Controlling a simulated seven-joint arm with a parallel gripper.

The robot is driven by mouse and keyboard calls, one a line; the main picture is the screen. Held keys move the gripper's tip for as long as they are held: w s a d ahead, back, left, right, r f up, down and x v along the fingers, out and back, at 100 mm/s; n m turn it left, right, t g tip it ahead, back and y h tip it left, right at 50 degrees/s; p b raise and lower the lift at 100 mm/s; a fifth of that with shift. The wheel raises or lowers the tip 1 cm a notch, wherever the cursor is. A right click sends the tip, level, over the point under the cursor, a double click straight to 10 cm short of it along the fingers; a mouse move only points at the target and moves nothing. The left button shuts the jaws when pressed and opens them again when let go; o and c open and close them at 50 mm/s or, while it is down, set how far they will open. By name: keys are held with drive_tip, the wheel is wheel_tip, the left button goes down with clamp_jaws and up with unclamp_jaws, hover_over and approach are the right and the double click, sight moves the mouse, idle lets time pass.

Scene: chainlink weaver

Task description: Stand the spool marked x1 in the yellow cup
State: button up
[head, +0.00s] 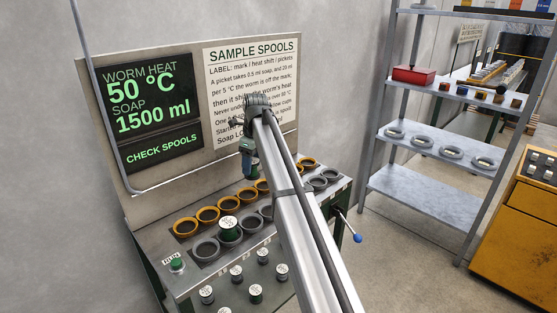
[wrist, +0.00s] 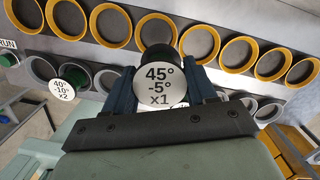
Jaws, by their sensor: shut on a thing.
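My gripper (wrist: 160,92) is shut on a spool (wrist: 159,84) whose white top reads 45°, -5°, x1. In the head view my gripper (head: 249,168) points down over the back of the bench, and the held spool is mostly hidden. Several yellow cups stand in a back row, such as the left-end one (head: 175,232); they also arc across the wrist view (wrist: 229,68). The yellow cups with a clear view inside look empty. The spool overlaps the cup row in the wrist view; I cannot tell whether it is inside a cup.
A spool marked x2 (wrist: 70,75) stands in a grey cup of the front row; it also shows in the head view (head: 229,224). More spools (head: 255,292) stand on the lower front. A lever with a blue knob (head: 357,237) sticks out right. A sign panel (head: 190,60) rises behind.

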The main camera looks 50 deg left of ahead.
sight(246, 177)
drive_tip(key=shift+s+a+f, duration=0.1)
drive_tip(key=shift+s+a, duration=0.55)
drive_tip(key=shift+s, duration=0.15)
drive_tip(key=shift+w+a+n, duration=0.1)
drive_tip(key=shift+a+n, duration=0.1)
drive_tip(key=shift+n, duration=0.7)
drive_tip(key=shift+f, duration=2.75)
drive_tip(key=shift+f, duration=0.25)
drive_tip(key=shift+f, duration=0.65)
drive_tip(key=shift+f, duration=0.45)
drive_tip(key=o, duration=1.2)
